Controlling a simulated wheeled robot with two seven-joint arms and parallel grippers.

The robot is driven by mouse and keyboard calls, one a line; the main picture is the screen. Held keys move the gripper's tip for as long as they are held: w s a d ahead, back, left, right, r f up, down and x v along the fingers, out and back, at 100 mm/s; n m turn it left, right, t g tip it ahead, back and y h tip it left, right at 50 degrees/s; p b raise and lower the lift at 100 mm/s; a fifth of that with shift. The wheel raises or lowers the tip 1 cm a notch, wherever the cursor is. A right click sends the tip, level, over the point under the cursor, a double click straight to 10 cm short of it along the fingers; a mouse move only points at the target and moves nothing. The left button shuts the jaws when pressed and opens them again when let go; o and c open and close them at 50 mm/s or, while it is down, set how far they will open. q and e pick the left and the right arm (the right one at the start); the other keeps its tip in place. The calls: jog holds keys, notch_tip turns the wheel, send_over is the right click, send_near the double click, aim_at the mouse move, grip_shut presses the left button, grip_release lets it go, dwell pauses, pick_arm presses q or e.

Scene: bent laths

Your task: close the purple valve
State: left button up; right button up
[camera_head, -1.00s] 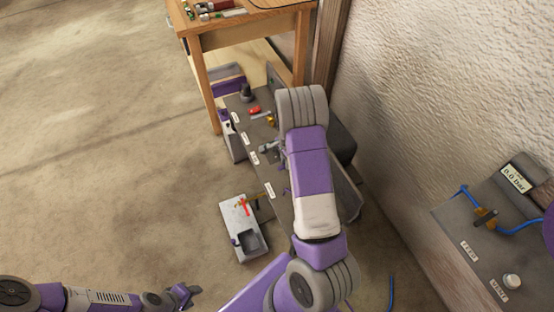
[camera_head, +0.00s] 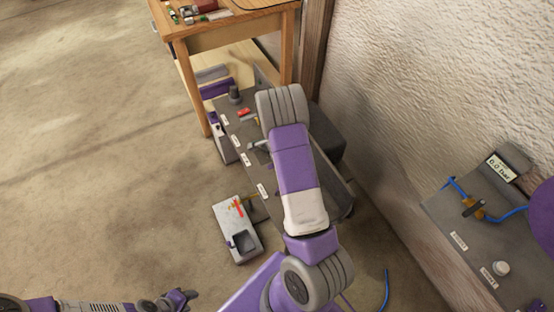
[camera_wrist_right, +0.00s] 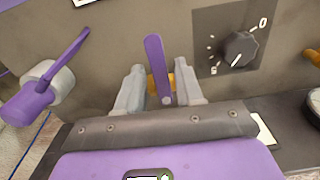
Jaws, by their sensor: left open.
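In the right wrist view a purple lever handle (camera_wrist_right: 155,62) stands nearly upright in front of a brass valve body (camera_wrist_right: 179,80). My right gripper (camera_wrist_right: 160,84) has its two grey fingers apart, one on each side of the handle's lower part, with gaps showing. A second purple lever (camera_wrist_right: 66,62), tilted, sits at the left on a grey and purple round fitting. My left gripper (camera_head: 184,298) is low in the head view, open and empty, over bare floor. In the head view my right arm hides the right gripper and these handles.
A black dial knob (camera_wrist_right: 240,48) is right of the handle. In the head view there is a grey bench (camera_head: 245,165) with labels, a grey box (camera_head: 224,216), a wooden table (camera_head: 223,35), and a panel with a gauge (camera_head: 500,170) by the wall. The floor at left is clear.

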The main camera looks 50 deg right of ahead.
jog(key=shift+o, duration=0.4)
jog(key=shift+r, duration=0.1)
notch_tip(320, 180, up, 8)
jog(key=shift+f+p, duration=0.25)
jog(key=shift+p, duration=0.95)
jog(key=a+f+n, duration=0.2)
jog(key=a+f, duration=0.1)
jog(key=s+a+f+n, duration=0.1)
jog(key=a+f+n, duration=0.1)
jog(key=a+f, duration=0.1)
jog(key=shift+s+a, duration=0.2)
jog(key=shift+a, duration=0.1)
jog(key=s+a+f+n+y, duration=0.1)
jog(key=s+a+n, duration=0.3)
jog(key=a, duration=0.5)
jog(key=s+a+f+n+y, duration=0.1)
jog(key=s+a+f+n, duration=0.2)
jog(key=a+n, duration=0.3)
jog(key=s+a+f+n+y, duration=0.2)
jog(key=s+a+n, duration=0.3)
jog(key=a, duration=0.7)
jog(key=shift+s+f, duration=0.15)
jog(key=shift+f, duration=0.05)
